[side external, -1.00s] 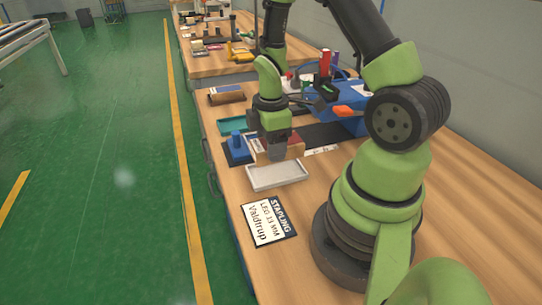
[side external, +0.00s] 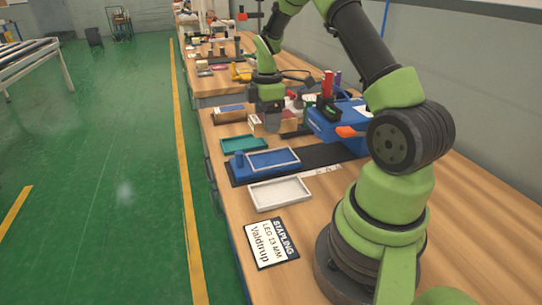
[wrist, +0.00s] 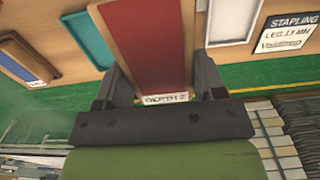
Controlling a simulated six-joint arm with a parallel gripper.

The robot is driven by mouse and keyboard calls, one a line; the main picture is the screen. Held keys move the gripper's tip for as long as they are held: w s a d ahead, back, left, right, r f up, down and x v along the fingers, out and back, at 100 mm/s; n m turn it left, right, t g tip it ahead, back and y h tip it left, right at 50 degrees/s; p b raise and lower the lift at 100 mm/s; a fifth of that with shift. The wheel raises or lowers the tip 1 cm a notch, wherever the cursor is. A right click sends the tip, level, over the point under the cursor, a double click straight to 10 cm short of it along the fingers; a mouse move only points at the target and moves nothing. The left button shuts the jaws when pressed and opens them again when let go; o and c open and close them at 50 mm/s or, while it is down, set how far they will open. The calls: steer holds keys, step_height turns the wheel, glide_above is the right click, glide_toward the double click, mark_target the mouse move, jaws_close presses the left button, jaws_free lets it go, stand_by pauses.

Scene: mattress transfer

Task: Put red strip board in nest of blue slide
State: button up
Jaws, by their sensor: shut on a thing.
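My gripper (side external: 272,124) is shut on the red strip board (wrist: 147,45), a wooden board with a broad red band and a small white label at its near end. In the side view the board (side external: 257,126) hangs above the bench, beyond the blue slide, partly hidden by my gripper. In the wrist view the board lies between both fingers (wrist: 165,88). The blue slide (side external: 237,166) sits on a dark rail, with a pale-rimmed rectangular nest (side external: 273,160) that looks empty.
A teal tray (side external: 243,144) lies beyond the slide, and an empty white tray (side external: 280,194) lies nearer. A stapling sign (side external: 270,243) is at the front. A blue machine (side external: 335,124) with an orange part stands to the right. Bare bench lies along the right.

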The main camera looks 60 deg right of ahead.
mark_target(268, 160)
step_height(268, 160, down, 9)
steer(key=shift+r, duration=0.1)
stand_by(0.3)
steer(key=o, duration=1.2)
steer(key=shift+f, duration=0.2)
steer(key=shift+r, duration=0.1)
